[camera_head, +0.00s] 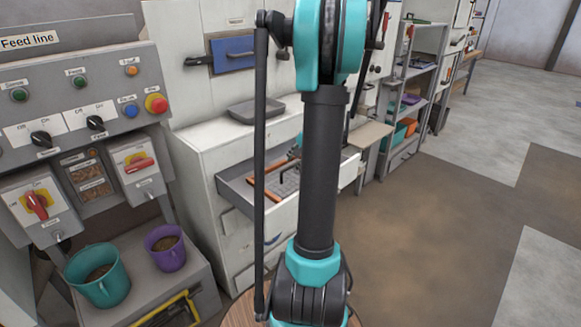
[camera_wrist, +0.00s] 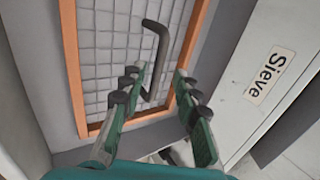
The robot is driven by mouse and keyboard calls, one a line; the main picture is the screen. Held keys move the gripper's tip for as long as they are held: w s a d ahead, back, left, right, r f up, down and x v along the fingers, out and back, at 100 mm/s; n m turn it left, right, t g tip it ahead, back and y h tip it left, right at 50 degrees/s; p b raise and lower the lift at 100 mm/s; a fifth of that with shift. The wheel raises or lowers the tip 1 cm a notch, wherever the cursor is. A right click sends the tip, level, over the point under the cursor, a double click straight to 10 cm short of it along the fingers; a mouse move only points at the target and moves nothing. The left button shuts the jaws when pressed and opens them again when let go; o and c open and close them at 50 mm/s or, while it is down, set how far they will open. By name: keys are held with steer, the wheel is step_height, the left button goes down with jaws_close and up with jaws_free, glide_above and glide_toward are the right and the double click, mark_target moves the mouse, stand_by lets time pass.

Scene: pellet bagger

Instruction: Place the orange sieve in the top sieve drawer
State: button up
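The orange sieve (camera_wrist: 82,80) has an orange frame, a grey wire mesh and a dark bent handle (camera_wrist: 162,45). It lies within the open drawer labelled "Sieve" (camera_wrist: 232,80). In the head view, parts of the sieve (camera_head: 265,196) show inside the pulled-out drawer (camera_head: 236,192), with my arm hiding the middle. My gripper (camera_wrist: 158,76) is open over the sieve, with its green fingers apart on either side of the handle's lower end in the picture. I cannot see either finger touching the handle. In the head view my gripper is mostly hidden behind my arm.
A grey tray-like piece (camera_head: 256,110) sits on the white cabinet (camera_head: 200,140). The Feed line panel (camera_head: 85,95) stands at left, above a teal bucket (camera_head: 97,275) and a purple bucket (camera_head: 165,247). Shelves (camera_head: 412,90) stand behind. The floor (camera_head: 440,230) at right is clear.

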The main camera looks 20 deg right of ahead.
steer(key=v, duration=0.6)
steer(key=shift+s+r, duration=0.15)
steer(key=shift+r, duration=0.15)
steer(key=shift+d, duration=0.1)
